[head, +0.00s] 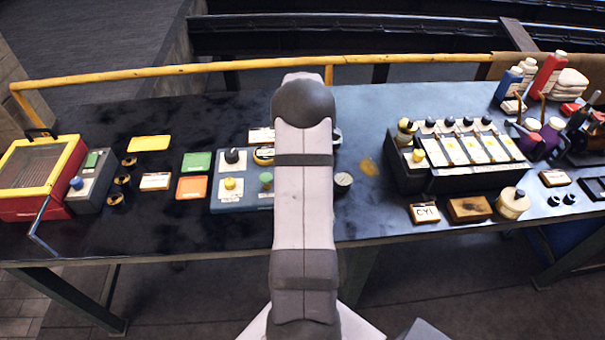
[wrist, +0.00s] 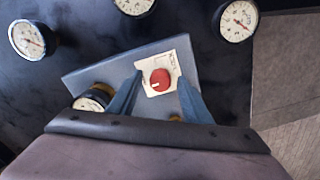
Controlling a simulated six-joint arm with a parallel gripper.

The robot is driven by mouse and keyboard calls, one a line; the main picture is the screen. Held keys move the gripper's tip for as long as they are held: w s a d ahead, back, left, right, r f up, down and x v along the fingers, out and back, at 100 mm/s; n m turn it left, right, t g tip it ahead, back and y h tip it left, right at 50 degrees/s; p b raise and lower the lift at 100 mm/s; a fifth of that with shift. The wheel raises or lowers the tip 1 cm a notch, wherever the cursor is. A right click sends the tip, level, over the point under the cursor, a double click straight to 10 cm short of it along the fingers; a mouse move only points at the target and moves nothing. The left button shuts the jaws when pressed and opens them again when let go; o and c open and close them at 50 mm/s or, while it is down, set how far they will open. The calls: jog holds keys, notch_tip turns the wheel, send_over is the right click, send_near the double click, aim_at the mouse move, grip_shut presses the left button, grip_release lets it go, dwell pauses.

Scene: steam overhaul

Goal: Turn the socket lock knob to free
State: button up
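In the wrist view a round red knob (wrist: 160,79) with a pale pointer mark sits on a white label plate (wrist: 149,92) on a grey-blue block (wrist: 106,74). It appears to be the socket lock knob; the label's lettering is too small to read surely. My gripper (wrist: 161,82) is open, its two blue fingers on the left and right of the knob with a gap between. Whether the fingers touch the block cannot be told. In the head view my arm hides the knob and the gripper.
A dial gauge (wrist: 90,99) is beside the left finger, and more gauges (wrist: 28,40) (wrist: 236,20) lie around the block. In the head view a control panel (head: 221,200) stands left of my arm and a rack of pale plates (head: 472,149) right. Dark bench top (head: 205,115) lies clear at back left.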

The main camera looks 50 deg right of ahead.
jog(key=shift+r+b, duration=1.15)
jog(key=shift+r, duration=2.55)
jog(key=s+a+m, duration=0.2)
jog(key=a+m, duration=0.1)
jog(key=a, duration=2.7)
jog(key=s+a+f, duration=0.3)
jog(key=s+a, duration=0.4)
notch_tip(320, 180, down, 9)
jog(key=b, duration=0.9)
jog(key=shift+m, duration=0.4)
